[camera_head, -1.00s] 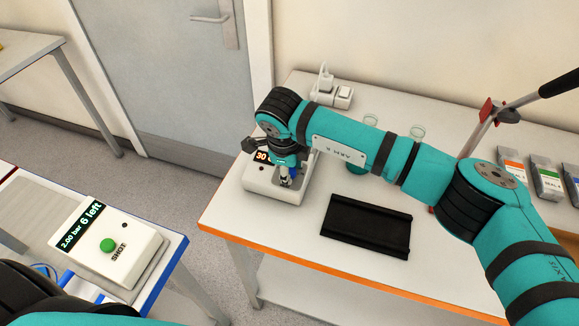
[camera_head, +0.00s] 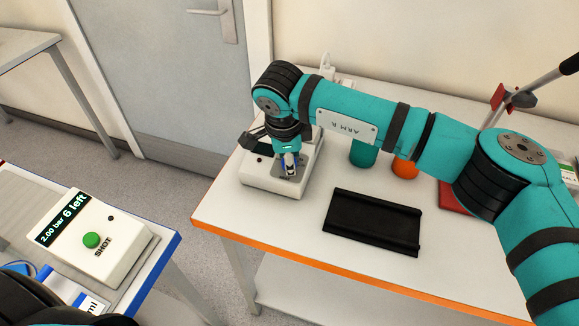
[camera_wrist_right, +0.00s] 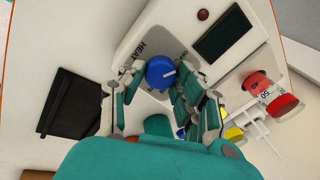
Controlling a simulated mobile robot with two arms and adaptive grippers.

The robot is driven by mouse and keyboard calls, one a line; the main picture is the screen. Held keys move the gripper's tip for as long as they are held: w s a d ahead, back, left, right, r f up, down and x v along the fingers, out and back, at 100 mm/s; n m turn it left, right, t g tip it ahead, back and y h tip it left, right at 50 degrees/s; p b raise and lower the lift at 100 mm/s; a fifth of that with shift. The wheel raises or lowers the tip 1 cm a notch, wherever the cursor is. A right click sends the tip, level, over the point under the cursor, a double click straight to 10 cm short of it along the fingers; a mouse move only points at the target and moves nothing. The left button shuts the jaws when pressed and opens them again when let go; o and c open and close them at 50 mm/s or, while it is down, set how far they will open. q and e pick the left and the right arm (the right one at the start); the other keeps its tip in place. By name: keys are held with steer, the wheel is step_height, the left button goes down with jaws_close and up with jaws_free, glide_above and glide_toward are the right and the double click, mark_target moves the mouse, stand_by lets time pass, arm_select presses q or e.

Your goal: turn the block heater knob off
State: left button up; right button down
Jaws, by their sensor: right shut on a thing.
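The block heater (camera_head: 265,180) is a white box at the far left of the orange-edged table, and its panel fills the upper middle of the right wrist view (camera_wrist_right: 150,38). Its display (camera_wrist_right: 222,43) is dark, with a small dark red lamp (camera_wrist_right: 203,14) beside it. The round blue knob (camera_wrist_right: 160,70) has a white mark pointing right in the right wrist view. My right gripper (camera_head: 290,168) reaches down onto the heater, its fingers (camera_wrist_right: 160,82) closed around the knob from both sides. In the head view the gripper mostly hides the knob. My left gripper is out of view.
A black tray (camera_head: 372,222) lies right of the heater. A teal container (camera_head: 363,153) and an orange one (camera_head: 404,169) stand behind it. Red-topped containers (camera_wrist_right: 282,103) show in the wrist view. A white shot box (camera_head: 92,240) stands on the left table.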

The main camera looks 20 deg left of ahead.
steer(key=shift+n+b, duration=0.9)
steer(key=shift+n, duration=0.1)
steer(key=c, duration=0.9)
jaws_free()
steer(key=shift+c, duration=0.2)
steer(key=shift+r, duration=0.25)
steer(key=v, duration=1.1)
steer(key=shift+r, duration=0.3)
steer(key=shift+s+a, duration=0.1)
